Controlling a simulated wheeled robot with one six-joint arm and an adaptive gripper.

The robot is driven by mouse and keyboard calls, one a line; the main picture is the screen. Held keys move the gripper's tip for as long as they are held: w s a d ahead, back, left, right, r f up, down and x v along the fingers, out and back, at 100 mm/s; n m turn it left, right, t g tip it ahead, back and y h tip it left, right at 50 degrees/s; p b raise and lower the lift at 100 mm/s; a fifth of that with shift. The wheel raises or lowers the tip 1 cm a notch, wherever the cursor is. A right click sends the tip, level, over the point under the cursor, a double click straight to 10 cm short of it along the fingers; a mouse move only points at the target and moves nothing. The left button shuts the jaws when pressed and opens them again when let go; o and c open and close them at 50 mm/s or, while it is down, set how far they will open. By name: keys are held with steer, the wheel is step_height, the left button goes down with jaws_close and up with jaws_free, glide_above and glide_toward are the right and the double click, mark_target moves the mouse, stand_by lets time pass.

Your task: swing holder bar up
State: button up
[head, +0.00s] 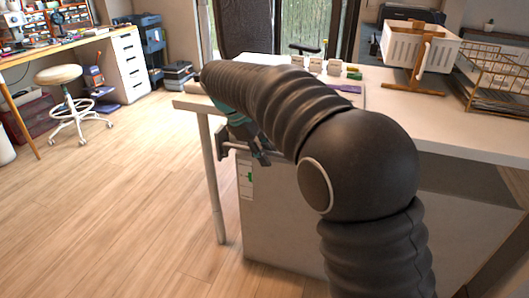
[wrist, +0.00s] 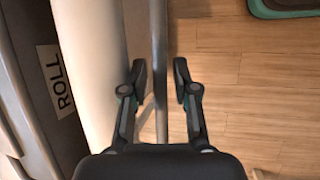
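The holder bar (wrist: 159,40) shows in the wrist view as a grey metal bar running from the top edge down between my fingers. My gripper (wrist: 160,82) is open, with one finger on each side of the bar and a visible gap to both. I cannot tell whether the bar is at fingertip depth or farther away. In the head view my gripper (head: 248,146) points down beside the near-left end of the white table (head: 450,130). My arm hides much of that end, and I cannot clearly make out the bar there.
A long white cylinder (wrist: 95,60) lies left of the bar, beside a grey panel with a ROLL label (wrist: 56,80). A white leg (head: 213,180) stands at the table's left end. A wooden stand (head: 417,70) and a white crate (head: 405,45) are on the table. Open floor lies left.

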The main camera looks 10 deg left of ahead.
steer(key=shift+a+r, duration=0.1)
steer(key=shift+r, duration=0.1)
steer(key=v, duration=1.1)
steer(key=shift+r, duration=0.3)
steer(key=shift+a+f, duration=0.1)
